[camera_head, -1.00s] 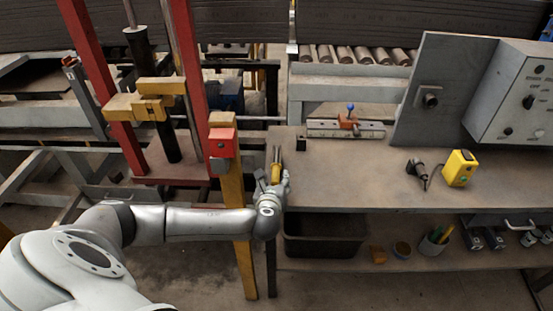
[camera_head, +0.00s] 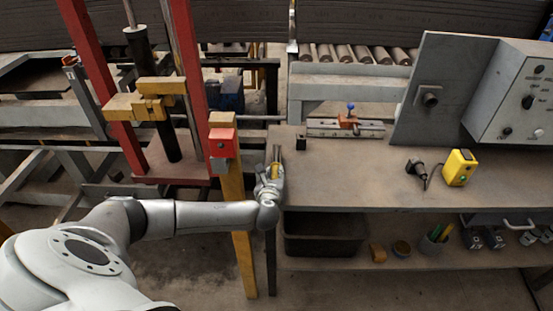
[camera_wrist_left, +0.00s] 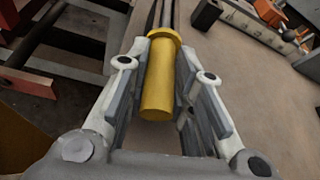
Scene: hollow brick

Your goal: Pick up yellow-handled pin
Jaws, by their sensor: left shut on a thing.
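The yellow-handled pin has a yellow cylindrical handle (camera_wrist_left: 158,82) and a dark metal shaft. In the left wrist view the handle lies between the two fingers of my left gripper (camera_wrist_left: 168,75), which is shut on it. The shaft points away, toward the top of that view. In the head view my left gripper (camera_head: 272,172) is at the left end of the workbench (camera_head: 340,180), with a little yellow of the handle (camera_head: 274,170) showing. The gripper hides most of the pin there. My right gripper is not in view.
A yellow device (camera_head: 460,167) and a black tool (camera_head: 417,168) lie on the bench at right. A rail fixture with a blue knob (camera_head: 350,107) sits at the back. A red box (camera_head: 222,143) on a yellow post stands left of the gripper. The bench middle is clear.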

